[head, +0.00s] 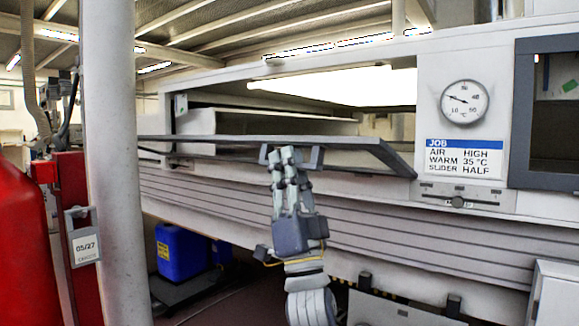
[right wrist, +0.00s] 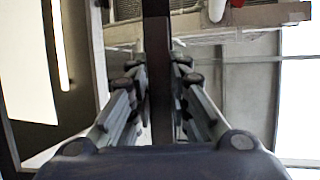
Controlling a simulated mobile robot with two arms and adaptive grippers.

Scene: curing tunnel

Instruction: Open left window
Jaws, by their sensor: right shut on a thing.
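The left window (head: 385,156) is a dark-framed glass panel on the front of the white tunnel. It is tilted outward and lies nearly flat, with the lit tunnel opening showing above it. My right gripper (head: 284,158) is shut on the window's grey bar handle (head: 315,157) at its front edge, reaching up from below. In the right wrist view a dark bar (right wrist: 157,50) passes between the fingers of my right gripper (right wrist: 159,85). The fingers hide part of the handle. My left gripper is not in view.
A dark-framed right window (head: 524,120) sits closed beside the gauge (head: 464,102) and job card (head: 464,159). A slider (head: 458,201) is below the card. A pale post (head: 113,150), red cylinder (head: 28,240) and blue canister (head: 180,252) stand at left.

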